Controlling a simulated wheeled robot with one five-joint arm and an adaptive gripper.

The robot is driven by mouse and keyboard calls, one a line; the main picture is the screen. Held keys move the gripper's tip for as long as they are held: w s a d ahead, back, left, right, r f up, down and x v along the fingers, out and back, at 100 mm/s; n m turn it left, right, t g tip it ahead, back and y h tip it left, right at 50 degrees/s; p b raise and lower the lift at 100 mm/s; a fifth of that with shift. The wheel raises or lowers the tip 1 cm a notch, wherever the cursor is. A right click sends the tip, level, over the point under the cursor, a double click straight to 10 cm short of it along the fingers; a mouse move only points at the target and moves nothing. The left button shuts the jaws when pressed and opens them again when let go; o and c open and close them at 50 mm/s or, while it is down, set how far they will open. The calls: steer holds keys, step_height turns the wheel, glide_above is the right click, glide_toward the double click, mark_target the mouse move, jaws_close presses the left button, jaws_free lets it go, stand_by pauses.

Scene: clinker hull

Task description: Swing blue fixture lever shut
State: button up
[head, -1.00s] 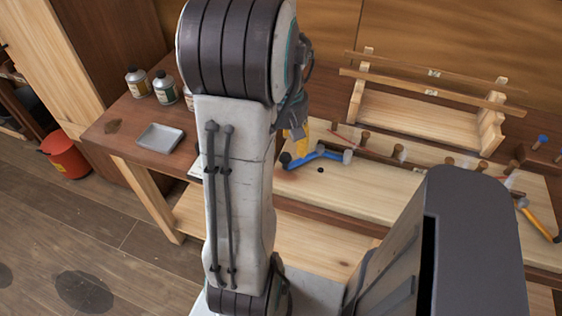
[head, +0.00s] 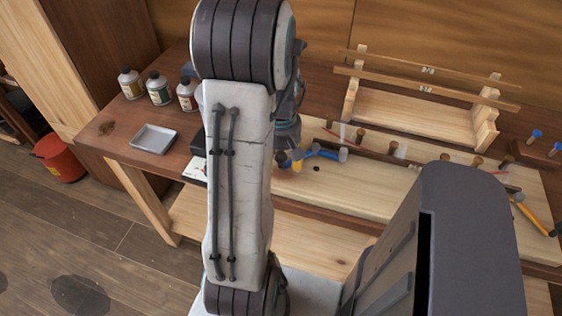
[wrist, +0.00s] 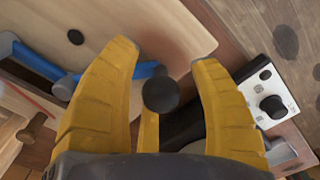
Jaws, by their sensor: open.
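The blue fixture lever (head: 325,153) lies on the pale wooden fixture board (head: 375,185), partly hidden behind my arm in the head view. In the wrist view the blue lever (wrist: 38,62) runs from the left toward the middle, passing behind my left finger. Its dark round knob (wrist: 160,92) sits between my two yellow fingers. My gripper (wrist: 165,75) is open around the knob, with a gap showing on the right side. Whether a finger touches the knob I cannot tell. In the head view my gripper (head: 290,160) is mostly hidden by my arm.
A grey tray (head: 154,138) and several bottles (head: 159,90) stand on the bench's left. A dark device with a white panel and black dial (wrist: 272,105) lies right of my fingers. Wooden pegs and an orange-handled tool (head: 535,212) are farther right. A wooden rack (head: 425,110) stands behind.

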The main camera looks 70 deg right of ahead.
steer(key=shift+f, duration=0.3)
steer(key=shift+c, duration=0.4)
jaws_close()
stand_by(0.3)
